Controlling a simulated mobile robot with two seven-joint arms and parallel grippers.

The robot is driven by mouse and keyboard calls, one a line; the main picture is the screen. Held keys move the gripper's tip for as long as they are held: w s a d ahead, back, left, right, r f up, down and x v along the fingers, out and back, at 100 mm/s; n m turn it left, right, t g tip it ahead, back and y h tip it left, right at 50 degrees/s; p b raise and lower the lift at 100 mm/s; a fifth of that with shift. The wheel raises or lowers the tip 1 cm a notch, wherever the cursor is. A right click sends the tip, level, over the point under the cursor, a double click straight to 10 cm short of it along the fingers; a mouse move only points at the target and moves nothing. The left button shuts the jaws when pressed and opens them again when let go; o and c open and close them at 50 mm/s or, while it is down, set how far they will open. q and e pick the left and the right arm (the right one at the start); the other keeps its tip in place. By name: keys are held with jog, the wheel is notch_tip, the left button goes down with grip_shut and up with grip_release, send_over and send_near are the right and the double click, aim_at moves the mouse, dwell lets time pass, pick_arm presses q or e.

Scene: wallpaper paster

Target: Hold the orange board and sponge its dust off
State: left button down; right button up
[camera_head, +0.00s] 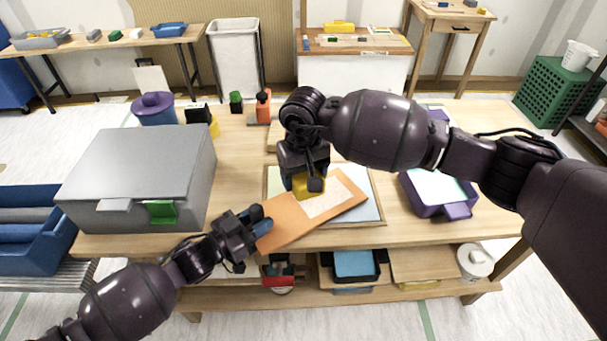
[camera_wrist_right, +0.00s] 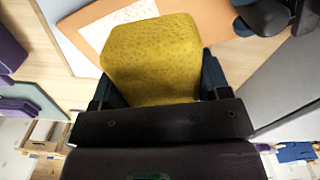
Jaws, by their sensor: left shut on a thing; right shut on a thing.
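The orange board (camera_head: 284,231) lies tilted across the front middle of the table, partly over a pale framed panel (camera_head: 368,207). A whitish, speckled dust patch (camera_head: 330,203) covers part of its upper face. My left gripper (camera_head: 258,222) is shut on the board's left end. My right gripper (camera_head: 308,178) points down above the board, shut on a yellow sponge (camera_head: 306,190). In the right wrist view the sponge (camera_wrist_right: 152,58) fills the middle, with the orange board (camera_wrist_right: 215,17) and dust patch (camera_wrist_right: 118,22) behind it. I cannot tell whether the sponge touches the board.
A grey box (camera_head: 140,172) with a green latch stands left on the table. A purple tray (camera_head: 440,192) is at the right. A lower shelf holds several items.

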jog(key=shift+f, duration=3.35)
jog(key=shift+r, duration=0.1)
